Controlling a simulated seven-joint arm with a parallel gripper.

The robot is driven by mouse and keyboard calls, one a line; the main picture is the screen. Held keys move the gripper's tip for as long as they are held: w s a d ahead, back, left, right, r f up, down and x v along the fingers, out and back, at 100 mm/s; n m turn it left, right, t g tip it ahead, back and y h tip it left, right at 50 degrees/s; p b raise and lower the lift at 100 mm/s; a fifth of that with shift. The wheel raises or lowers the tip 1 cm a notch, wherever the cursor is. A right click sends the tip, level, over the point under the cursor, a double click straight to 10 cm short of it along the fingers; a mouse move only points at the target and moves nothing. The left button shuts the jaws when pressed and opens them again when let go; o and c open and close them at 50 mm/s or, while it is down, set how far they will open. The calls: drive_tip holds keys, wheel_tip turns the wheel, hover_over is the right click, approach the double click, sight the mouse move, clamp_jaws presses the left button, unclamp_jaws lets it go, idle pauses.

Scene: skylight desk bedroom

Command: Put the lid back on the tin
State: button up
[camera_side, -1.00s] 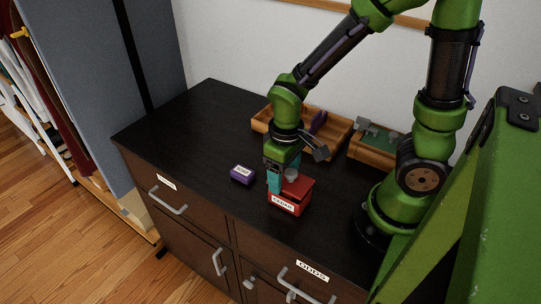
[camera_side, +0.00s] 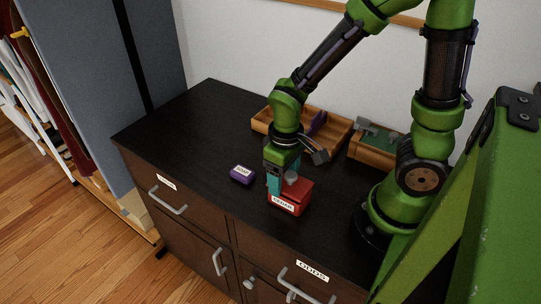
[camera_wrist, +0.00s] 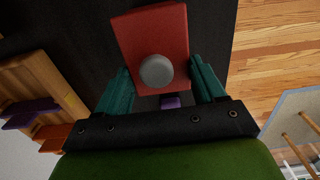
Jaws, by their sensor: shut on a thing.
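The red tin (camera_side: 292,207) with a white label stands near the front edge of the dark cabinet top. Its red lid (camera_side: 301,187) with a grey knob (camera_side: 291,180) is on top of the tin, with no clear gap in the side view. My gripper (camera_side: 276,184) is over the tin, its teal fingers pointing down. The far finger is partly hidden in the side view.
A small purple box (camera_side: 242,175) with a label lies left of the tin. A wooden tray (camera_side: 262,122) with a purple item stands behind, and a second wooden box (camera_side: 369,152) with green and grey items is to its right. The cabinet top's left side is clear.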

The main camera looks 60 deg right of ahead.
sight(284, 180)
drive_tip(key=shift+f, duration=0.5)
drive_tip(key=o, duration=1.1)
drive_tip(key=shift+r, duration=0.1)
wheel_tip(284, 180, up, 17)
